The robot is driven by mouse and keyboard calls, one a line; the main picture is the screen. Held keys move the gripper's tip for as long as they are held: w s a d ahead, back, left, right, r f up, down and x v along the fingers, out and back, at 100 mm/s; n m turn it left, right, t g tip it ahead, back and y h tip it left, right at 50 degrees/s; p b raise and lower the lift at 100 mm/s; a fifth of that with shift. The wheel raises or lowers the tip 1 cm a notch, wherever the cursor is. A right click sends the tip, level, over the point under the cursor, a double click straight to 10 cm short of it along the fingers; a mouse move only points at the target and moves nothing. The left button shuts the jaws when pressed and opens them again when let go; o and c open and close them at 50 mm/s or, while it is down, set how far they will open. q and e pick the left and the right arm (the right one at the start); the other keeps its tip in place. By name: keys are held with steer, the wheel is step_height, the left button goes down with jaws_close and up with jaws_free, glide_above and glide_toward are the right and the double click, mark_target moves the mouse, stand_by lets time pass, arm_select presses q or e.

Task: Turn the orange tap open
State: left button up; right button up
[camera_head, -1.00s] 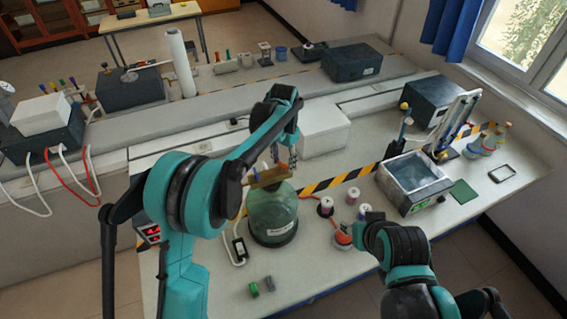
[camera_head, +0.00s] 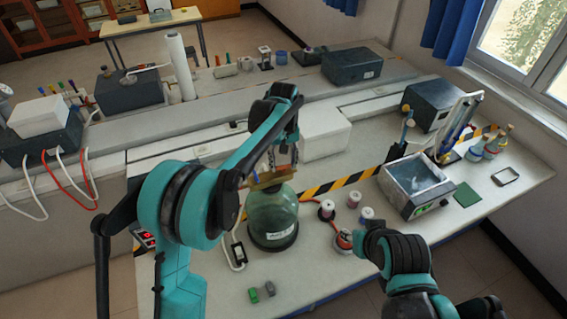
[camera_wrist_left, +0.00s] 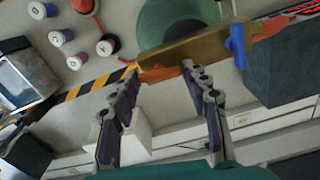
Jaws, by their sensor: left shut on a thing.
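A brass-coloured bar (camera_wrist_left: 195,48) sits over the round green vessel (camera_head: 272,217) on the bench; in the head view the bar (camera_head: 272,179) is partly behind my left gripper. The orange tap (camera_wrist_left: 168,73) is a small lever along the near side of the bar. A blue tap (camera_wrist_left: 238,46) stands at the bar's right end in the wrist view. My left gripper (camera_wrist_left: 163,75) has its two fingers on either side of the orange tap and is shut on it. In the head view the left gripper (camera_head: 283,160) reaches down from above.
Several small labelled jars (camera_head: 353,198) stand right of the vessel. A water-filled tray (camera_head: 415,183) is further right. A white box (camera_head: 325,140) stands behind the gripper. Small green and grey blocks (camera_head: 262,291) lie near the front edge.

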arm_select(q)
steer(key=shift+n, duration=0.9)
steer(key=o, duration=1.2)
steer(key=shift+c, duration=0.2)
steer(key=shift+r, duration=0.15)
step_height(320, 180, up, 12)
